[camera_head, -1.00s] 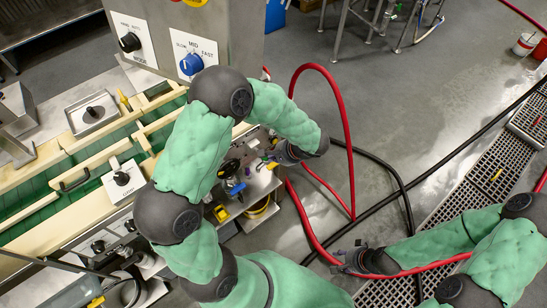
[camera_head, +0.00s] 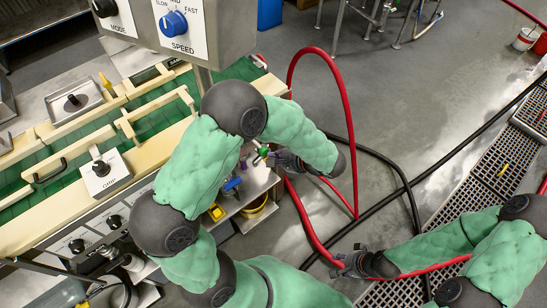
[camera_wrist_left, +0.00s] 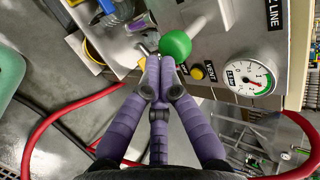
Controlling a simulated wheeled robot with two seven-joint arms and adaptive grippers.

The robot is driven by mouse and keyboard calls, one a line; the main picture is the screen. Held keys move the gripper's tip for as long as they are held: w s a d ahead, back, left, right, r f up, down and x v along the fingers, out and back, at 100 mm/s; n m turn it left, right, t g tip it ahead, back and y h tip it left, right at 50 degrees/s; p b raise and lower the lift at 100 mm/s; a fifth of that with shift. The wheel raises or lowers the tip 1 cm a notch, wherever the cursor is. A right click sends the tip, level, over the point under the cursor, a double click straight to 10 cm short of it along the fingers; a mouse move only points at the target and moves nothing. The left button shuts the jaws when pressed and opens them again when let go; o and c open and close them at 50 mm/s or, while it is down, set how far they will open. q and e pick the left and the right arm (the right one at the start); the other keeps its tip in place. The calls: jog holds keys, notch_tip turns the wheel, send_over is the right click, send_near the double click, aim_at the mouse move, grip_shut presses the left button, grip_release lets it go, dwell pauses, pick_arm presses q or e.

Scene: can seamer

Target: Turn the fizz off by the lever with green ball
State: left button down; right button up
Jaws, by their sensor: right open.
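The green ball (camera_head: 263,151) of the lever shows beside my left gripper (camera_head: 272,158), partly hidden by it in the head view. In the left wrist view the green ball (camera_wrist_left: 176,46) is just beyond and slightly right of the fingertips of my left gripper (camera_wrist_left: 161,78). Those fingertips are drawn together with nothing seen between them; whether they touch the ball I cannot tell. A pale handle or cylinder (camera_wrist_left: 197,30) lies behind the ball. My right gripper (camera_head: 350,262) is open at the lower right, over the floor.
A blue fitting (camera_head: 232,186) and a yellow part (camera_head: 217,212) sit close to the lever. A gauge (camera_wrist_left: 248,78) and a yellow button (camera_wrist_left: 197,72) are on the panel right of the ball. Red hose (camera_head: 350,130) loops beside the left gripper.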

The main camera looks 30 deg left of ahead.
jog(key=shift+f+b, duration=0.45)
jog(key=shift+f, duration=0.35)
jog(key=shift+r+p, duration=0.35)
jog(key=shift+p, duration=0.05)
